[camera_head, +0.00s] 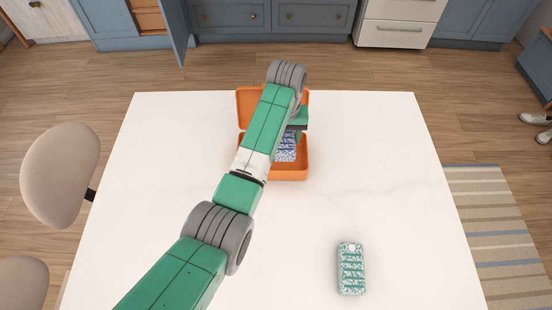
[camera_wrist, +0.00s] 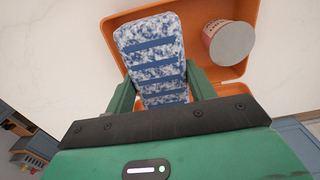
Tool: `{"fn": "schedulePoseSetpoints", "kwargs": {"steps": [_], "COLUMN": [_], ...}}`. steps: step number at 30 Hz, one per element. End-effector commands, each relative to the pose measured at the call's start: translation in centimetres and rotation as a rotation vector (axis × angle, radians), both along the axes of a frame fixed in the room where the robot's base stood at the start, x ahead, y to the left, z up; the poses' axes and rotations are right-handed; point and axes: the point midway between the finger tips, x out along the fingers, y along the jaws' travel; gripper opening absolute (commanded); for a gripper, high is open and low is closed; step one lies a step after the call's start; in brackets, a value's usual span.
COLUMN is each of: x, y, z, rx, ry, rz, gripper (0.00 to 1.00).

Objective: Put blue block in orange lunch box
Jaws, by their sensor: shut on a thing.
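The blue block (camera_wrist: 150,50), speckled blue and white with darker blue bands, is between the fingers of my gripper (camera_wrist: 160,95) in the wrist view. My gripper is shut on it. In the head view the blue block (camera_head: 286,148) shows partly from behind my arm, over the orange lunch box (camera_head: 290,174). The lunch box is open, with its lid at the back. Its orange rim (camera_wrist: 250,12) also shows in the wrist view behind the block. I cannot tell whether the block touches the box floor.
A white-topped cup or tub (camera_wrist: 232,42) is in the lunch box beside the block. A green-and-white speckled block (camera_head: 351,268) lies at the front right of the white table (camera_head: 400,180). The right side of the table is otherwise clear. A beige chair (camera_head: 60,175) stands at the left.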

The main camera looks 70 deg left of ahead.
Motion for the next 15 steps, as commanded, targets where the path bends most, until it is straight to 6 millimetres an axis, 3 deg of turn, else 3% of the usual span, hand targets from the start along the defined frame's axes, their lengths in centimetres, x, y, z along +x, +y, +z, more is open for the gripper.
{"fn": "schedulePoseSetpoints", "kwargs": {"steps": [1,4,12,15], "x": [-0.1,-0.1,0.0,-0.1], "y": [-0.1,-0.1,0.0,-0.1], "z": [-1.6,-3.6,-5.1,-6.6], "rx": [-0.004,-0.003,-0.001,-0.003], "ry": [0.004,0.004,0.001,0.003], "rz": [0.0,0.0,-0.001,-0.001], "gripper": [0.24,0.24,0.24,0.24]}}
